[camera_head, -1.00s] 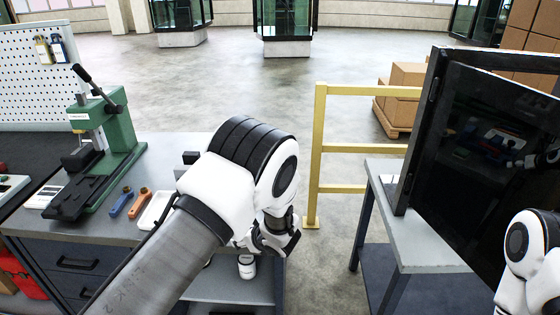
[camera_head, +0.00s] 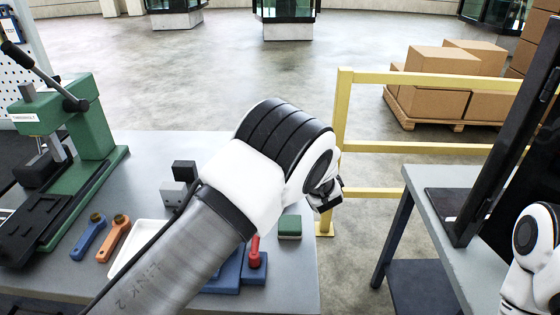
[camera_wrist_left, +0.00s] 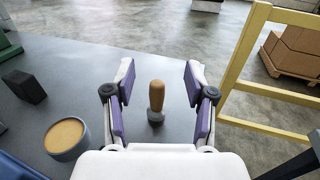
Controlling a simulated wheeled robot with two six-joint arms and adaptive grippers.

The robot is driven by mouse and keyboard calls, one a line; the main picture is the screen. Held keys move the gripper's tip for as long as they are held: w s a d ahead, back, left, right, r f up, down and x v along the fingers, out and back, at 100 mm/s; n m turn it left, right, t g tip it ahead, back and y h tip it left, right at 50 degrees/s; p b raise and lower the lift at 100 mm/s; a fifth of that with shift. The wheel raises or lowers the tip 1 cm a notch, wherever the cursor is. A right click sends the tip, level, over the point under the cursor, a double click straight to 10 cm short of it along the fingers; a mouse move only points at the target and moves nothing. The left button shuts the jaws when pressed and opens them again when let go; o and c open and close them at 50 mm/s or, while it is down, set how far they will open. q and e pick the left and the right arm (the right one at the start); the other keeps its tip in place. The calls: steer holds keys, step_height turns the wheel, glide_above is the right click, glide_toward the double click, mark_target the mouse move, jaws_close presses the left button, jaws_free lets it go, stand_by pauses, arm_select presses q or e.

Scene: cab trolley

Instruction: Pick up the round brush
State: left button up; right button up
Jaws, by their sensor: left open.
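The round brush (camera_wrist_left: 156,98) shows in the left wrist view, with an upright tan wooden handle and a dark round base on the grey bench top (camera_wrist_left: 90,70). My left gripper (camera_wrist_left: 160,85) is open, and the brush appears between its two purple-padded fingers, with a gap on each side. In the head view my left gripper (camera_head: 328,195) is partly behind my own arm, near the bench's right edge; I cannot make out the brush there. My right arm shows at the right edge, but its gripper is out of frame.
A round tin with a tan top (camera_wrist_left: 66,137) and a dark block (camera_wrist_left: 25,87) stand left of the brush. A green press (camera_head: 75,160), two wrenches (camera_head: 105,238), a white tray (camera_head: 138,245) and a red-handled blue item (camera_head: 255,262) are on the bench. A yellow railing (camera_head: 342,140) stands beyond.

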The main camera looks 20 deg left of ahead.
arm_select(q)
steer(key=f, duration=0.2)
steer(key=s+f+p, duration=0.1)
steer(key=f, duration=0.4)
steer(key=shift+s+d+p, duration=0.2)
steer(key=shift+d+p, duration=0.1)
steer(key=shift+p, duration=0.05)
steer(key=p+x, duration=0.1)
steer(key=x, duration=0.6)
steer(key=shift+w+a+r, duration=0.15)
steer(key=shift+w, duration=0.05)
steer(key=shift+w+a, duration=0.1)
steer(key=shift+w, duration=0.1)
steer(key=shift+s, duration=0.15)
steer(key=c, duration=0.8)
jaws_close()
arm_select(e)
steer(key=r, duration=0.1)
steer(key=s+r, duration=0.1)
steer(key=r, duration=0.1)
steer(key=shift+d+r, duration=0.2)
